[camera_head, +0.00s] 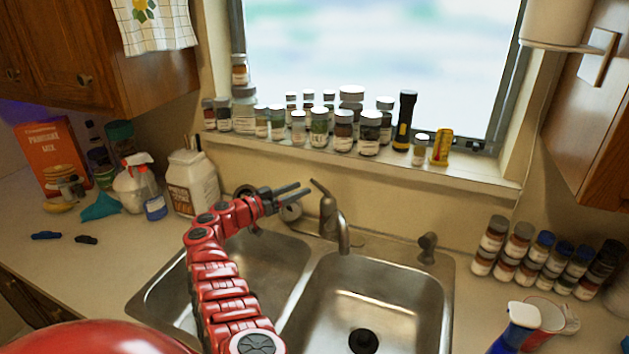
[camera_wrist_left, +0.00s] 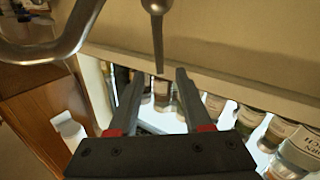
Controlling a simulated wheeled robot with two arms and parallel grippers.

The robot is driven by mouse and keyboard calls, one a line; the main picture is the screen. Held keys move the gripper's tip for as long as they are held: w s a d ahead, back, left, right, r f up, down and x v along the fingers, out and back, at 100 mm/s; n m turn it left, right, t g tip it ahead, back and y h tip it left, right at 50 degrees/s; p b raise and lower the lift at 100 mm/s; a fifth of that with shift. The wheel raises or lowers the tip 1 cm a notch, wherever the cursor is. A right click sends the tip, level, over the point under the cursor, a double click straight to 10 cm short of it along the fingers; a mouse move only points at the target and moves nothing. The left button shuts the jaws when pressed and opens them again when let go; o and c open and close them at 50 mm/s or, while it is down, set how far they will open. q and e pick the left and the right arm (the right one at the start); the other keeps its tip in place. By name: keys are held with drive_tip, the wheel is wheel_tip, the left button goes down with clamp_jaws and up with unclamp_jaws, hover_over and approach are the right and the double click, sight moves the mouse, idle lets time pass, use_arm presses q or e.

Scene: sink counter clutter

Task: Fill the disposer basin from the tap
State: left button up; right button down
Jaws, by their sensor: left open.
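The metal tap (camera_head: 343,232) stands behind the two-basin sink, its spout over the right basin (camera_head: 395,290). A dark round piece (camera_head: 363,341) sits at the bottom of that basin; whether it is a stopper or the disposer opening I cannot tell. No water stream shows. The tap's lever (camera_head: 320,188) points up and left. My left gripper (camera_head: 300,190) is open and empty, just left of the lever. In the left wrist view the lever (camera_wrist_left: 157,40) points down toward the gap between my left fingers (camera_wrist_left: 155,97), and the curved spout (camera_wrist_left: 75,40) is at upper left. My right gripper is not in view.
The left basin (camera_head: 285,255) lies under my left arm. Jars and a black flashlight (camera_head: 404,120) line the windowsill. A white jug (camera_head: 192,183) and spray bottle (camera_head: 133,185) stand left.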

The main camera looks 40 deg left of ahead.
sight(314, 183)
use_arm(q)
drive_tip(key=x, duration=0.6)
drive_tip(key=shift+w+d, duration=0.1)
drive_tip(key=shift+w, duration=0.1)
clamp_jaws()
idle(1.3)
